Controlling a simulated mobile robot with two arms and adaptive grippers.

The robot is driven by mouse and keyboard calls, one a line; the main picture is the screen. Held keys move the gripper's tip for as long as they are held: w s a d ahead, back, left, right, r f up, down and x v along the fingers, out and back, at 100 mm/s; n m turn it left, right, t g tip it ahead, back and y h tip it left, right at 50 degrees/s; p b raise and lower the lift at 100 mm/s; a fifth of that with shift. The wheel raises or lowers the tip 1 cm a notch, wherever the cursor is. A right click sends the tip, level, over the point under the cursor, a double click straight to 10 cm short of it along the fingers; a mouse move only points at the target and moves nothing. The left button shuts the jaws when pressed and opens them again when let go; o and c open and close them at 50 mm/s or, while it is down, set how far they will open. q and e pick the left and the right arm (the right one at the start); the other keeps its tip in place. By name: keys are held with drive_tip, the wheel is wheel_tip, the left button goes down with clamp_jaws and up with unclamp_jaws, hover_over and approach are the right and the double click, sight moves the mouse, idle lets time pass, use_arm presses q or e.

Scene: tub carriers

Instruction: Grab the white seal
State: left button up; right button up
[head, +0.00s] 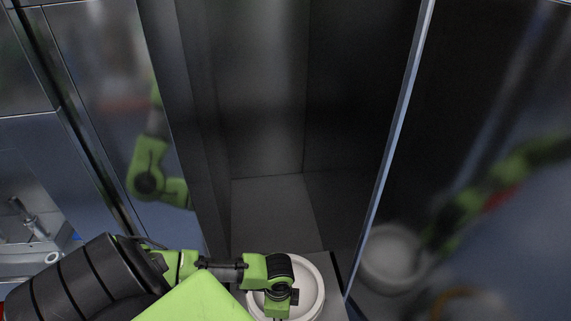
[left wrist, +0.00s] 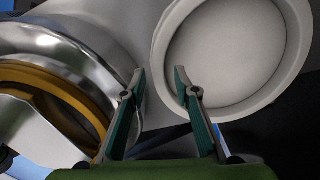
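The white seal (head: 317,290) is a round, shallow white dish-like ring on a grey shelf at the bottom of the head view. In the left wrist view the white seal (left wrist: 291,75) fills the upper right. My left gripper (left wrist: 160,72) is open, with its two fingers apart. One fingertip shows outside the seal's rim and the other overlaps the rim's inner side. I cannot tell whether they touch it. In the head view my left wrist (head: 280,275) covers part of the seal. My right gripper is out of view.
A shiny metal tub (left wrist: 75,35) with an amber ring (left wrist: 50,80) stands left of the seal in the left wrist view. A dark, empty cabinet bay (head: 270,200) lies behind the seal. The glossy panel (head: 470,150) on the right reflects my arm and the seal.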

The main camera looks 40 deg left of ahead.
use_arm(q)
wheel_tip(320, 180, down, 3)
drive_tip(key=shift+d+f, duration=0.15)
drive_tip(key=shift+f, duration=0.25)
clamp_jaws()
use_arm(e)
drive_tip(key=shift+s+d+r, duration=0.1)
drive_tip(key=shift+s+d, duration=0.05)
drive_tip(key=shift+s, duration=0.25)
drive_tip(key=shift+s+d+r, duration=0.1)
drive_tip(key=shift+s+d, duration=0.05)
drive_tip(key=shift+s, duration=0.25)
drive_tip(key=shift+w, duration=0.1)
